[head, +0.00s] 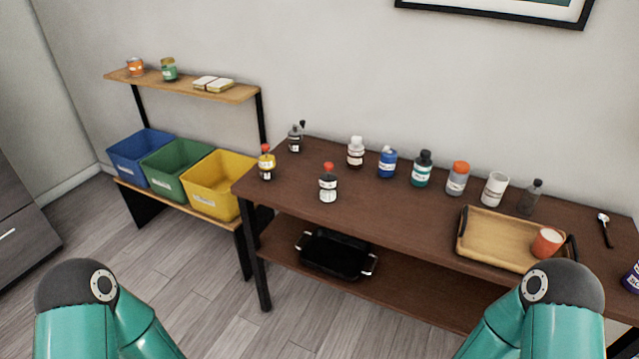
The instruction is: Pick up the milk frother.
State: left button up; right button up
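A slim tool that looks like the milk frother (605,230) lies on the dark brown table near its right end. It has a pale rounded end towards the back and a thin dark part towards the front. It is small, so its details are hard to tell. It lies right of the wooden tray, apart from it. Teal links of both my arms show at the bottom left and bottom right, but neither gripper is in view.
The wooden tray (480,248) holds an orange cup (546,243). Several bottles and jars line the table (395,215). A purple container (633,277) stands at the right edge. A black tray (335,256) sits on the lower shelf. Coloured bins (222,184) stand left.

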aim_at(329, 186)
jog(key=i, duration=0.9)
jog(key=z, duration=0.05)
jog(key=k, duration=1)
jog(key=u, duration=0.3)
jog(key=i, duration=0.5)
